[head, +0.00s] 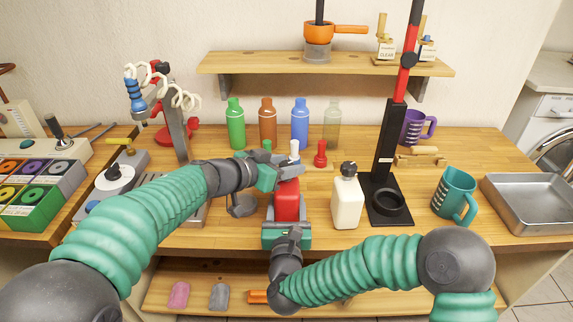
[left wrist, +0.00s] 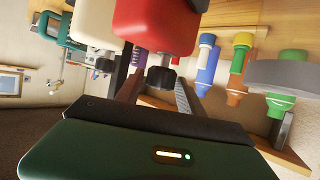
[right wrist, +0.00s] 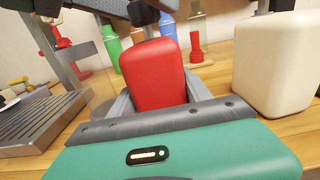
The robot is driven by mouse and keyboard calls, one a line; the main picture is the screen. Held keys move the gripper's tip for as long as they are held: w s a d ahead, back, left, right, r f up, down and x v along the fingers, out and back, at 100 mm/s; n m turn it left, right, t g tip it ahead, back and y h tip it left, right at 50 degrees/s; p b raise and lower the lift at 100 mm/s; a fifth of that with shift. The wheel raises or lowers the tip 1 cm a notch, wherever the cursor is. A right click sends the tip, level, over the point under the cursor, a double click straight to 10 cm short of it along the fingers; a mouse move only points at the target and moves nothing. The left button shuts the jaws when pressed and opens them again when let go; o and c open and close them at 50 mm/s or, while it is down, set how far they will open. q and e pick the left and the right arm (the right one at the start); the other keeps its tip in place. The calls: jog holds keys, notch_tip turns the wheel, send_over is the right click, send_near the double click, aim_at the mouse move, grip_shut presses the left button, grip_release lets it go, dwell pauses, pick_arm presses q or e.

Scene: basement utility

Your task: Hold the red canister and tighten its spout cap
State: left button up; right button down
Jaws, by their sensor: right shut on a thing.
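The red canister (head: 287,200) stands upright at the front middle of the bench; its red body fills the middle of the right wrist view (right wrist: 155,75). My right gripper (head: 287,218) is shut on its body from the front. The black spout cap (left wrist: 160,78) shows below the red body in the left wrist view, which is turned over. My left gripper (head: 284,172) is at the top of the canister, with its fingers apart on both sides of the cap. I cannot see finger contact with the cap. In the head view the left gripper mostly hides the cap.
A cream bottle (head: 347,203) with a black cap stands close to the right of the canister. A black stand (head: 388,160) is behind it. Several coloured bottles (head: 268,122) line the back. A teal mug (head: 455,195) and a metal tray (head: 535,203) are at the right.

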pick_arm(q)
grip_shut()
pick_arm(e)
jog(key=shift+f, duration=0.15)
pick_arm(q)
jog(key=shift+m+g+h, duration=0.7)
jog(key=shift+m, duration=0.1)
jog(key=shift+o, duration=1.8)
grip_release()
jog(key=v, duration=1.2)
